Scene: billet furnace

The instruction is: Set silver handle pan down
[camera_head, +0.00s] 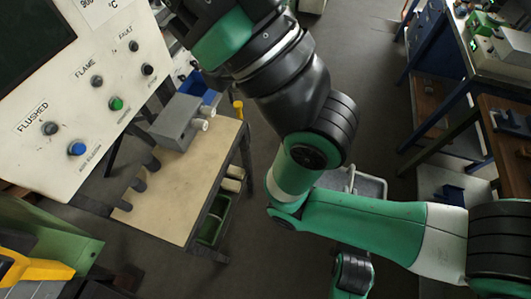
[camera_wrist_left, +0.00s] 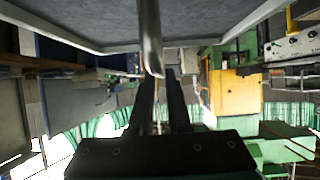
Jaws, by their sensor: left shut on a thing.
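The silver handle pan (camera_wrist_left: 215,18) is a grey, shallow, tray-like pan with a pale rim, across the top of the left wrist view. Its rounded silver handle (camera_wrist_left: 150,35) runs down between the fingers of my left gripper (camera_wrist_left: 160,80), which is shut on it. In the head view a grey pan (camera_head: 371,187) shows beyond my green arm, which hides part of it. The fingers are hard to make out in the head view. I cannot tell whether the pan touches any surface. My right gripper cannot be made out.
A pale-topped workbench (camera_head: 183,190) stands left of the arm, with a grey box (camera_head: 176,122) on it. A control panel (camera_head: 80,95) with buttons is at the upper left. Blue-framed benches (camera_head: 440,75) line the right. Grey floor lies between.

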